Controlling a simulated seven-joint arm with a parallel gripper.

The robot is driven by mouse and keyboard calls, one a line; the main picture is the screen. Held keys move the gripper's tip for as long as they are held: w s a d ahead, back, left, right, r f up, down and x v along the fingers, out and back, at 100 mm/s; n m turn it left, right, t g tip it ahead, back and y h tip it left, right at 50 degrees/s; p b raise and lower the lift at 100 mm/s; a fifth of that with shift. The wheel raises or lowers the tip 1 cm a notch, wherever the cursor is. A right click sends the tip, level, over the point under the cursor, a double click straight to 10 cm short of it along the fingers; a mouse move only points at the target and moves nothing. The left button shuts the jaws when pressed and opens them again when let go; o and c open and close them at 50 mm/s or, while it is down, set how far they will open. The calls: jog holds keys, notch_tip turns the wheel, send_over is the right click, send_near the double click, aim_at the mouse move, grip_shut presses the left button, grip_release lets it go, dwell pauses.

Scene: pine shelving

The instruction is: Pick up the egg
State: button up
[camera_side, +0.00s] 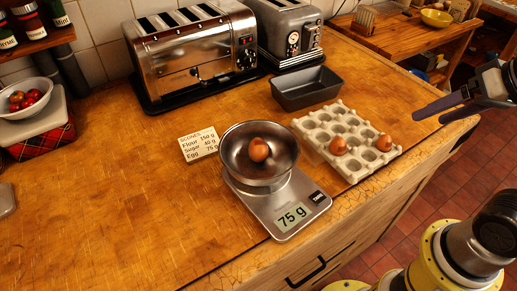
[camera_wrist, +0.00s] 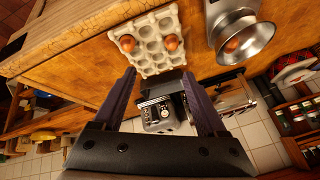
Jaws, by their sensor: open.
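One brown egg (camera_side: 258,149) lies in a steel bowl (camera_side: 232,133) on a digital scale (camera_side: 283,222) reading 75 g. Two more brown eggs, a left one (camera_side: 338,146) and a right one (camera_side: 384,143), sit in a pale egg tray (camera_side: 350,124) right of the scale. The wrist view shows the tray eggs (camera_wrist: 127,43) (camera_wrist: 171,43) and the bowl egg (camera_wrist: 232,46). My gripper (camera_side: 428,119) is open and empty, to the right of the tray near the counter's edge and apart from every egg. Its fingers also show in the wrist view (camera_wrist: 158,75).
A dark loaf tin (camera_side: 306,88) stands behind the tray, with two toasters (camera_side: 190,55) (camera_side: 287,28) farther back. A bowl of red fruit (camera_side: 25,98) is at far left.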

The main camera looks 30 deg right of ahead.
jog(key=w+a+r+m+y, duration=0.1)
jog(key=w+a+r+m, duration=0.25)
jog(key=w, duration=0.35)
jog(key=m+g+y, duration=0.2)
jog(key=m+g, duration=0.1)
jog(key=m, duration=0.2)
send_over(262, 145)
jog(key=s+d, duration=0.4)
notch_tip(262, 145, down, 8)
jog(key=f, duration=0.1)
jog(key=x, duration=1.2)
jog(key=shift+w+a+f, duration=0.1)
jog(key=shift+a, duration=0.1)
jog(key=c, duration=0.4)
